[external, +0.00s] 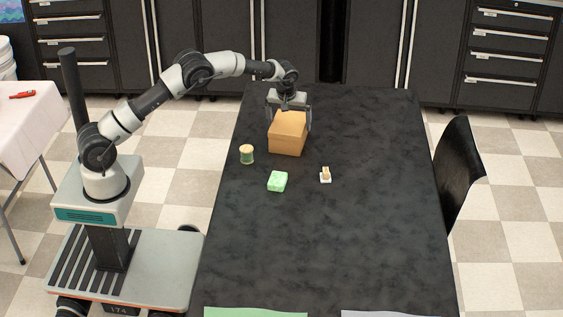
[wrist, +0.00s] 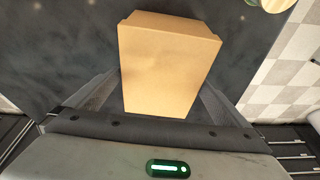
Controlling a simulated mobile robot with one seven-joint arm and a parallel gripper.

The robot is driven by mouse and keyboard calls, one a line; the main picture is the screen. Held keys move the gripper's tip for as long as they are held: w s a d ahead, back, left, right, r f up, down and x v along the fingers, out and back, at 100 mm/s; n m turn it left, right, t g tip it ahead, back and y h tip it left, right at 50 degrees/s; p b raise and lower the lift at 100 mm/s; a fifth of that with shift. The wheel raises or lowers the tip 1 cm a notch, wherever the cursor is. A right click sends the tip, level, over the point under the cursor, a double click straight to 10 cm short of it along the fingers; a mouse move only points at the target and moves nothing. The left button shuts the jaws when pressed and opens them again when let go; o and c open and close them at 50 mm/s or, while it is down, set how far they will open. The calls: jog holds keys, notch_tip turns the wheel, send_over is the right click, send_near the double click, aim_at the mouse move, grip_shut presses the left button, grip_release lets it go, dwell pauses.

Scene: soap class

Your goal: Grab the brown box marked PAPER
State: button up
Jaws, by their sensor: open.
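A closed brown box (external: 288,134) stands on the far part of the dark table. No PAPER marking can be read on it in either view. In the wrist view the box (wrist: 168,60) fills the upper middle, with its near end between my fingers. My gripper (external: 289,120) is at the far end of the box, with one finger on each side of it. In the wrist view my open gripper (wrist: 158,98) has its left and right fingers beside the box. The left finger looks close to the box; I cannot tell whether either finger touches it.
A jar with green contents (external: 247,154) stands left of the box. A green soap-like block (external: 278,181) and a small tan block on a white base (external: 325,174) lie nearer the camera. The dark table (external: 380,220) is clear to the right. A black chair (external: 460,170) stands at its right edge.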

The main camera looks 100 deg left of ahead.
jog(key=b+x, duration=0.1)
jog(key=x, duration=0.4)
jog(key=shift+a+f, duration=0.1)
jog(key=shift+a, duration=0.05)
jog(key=c, duration=0.9)
jog(key=shift+c, duration=0.4)
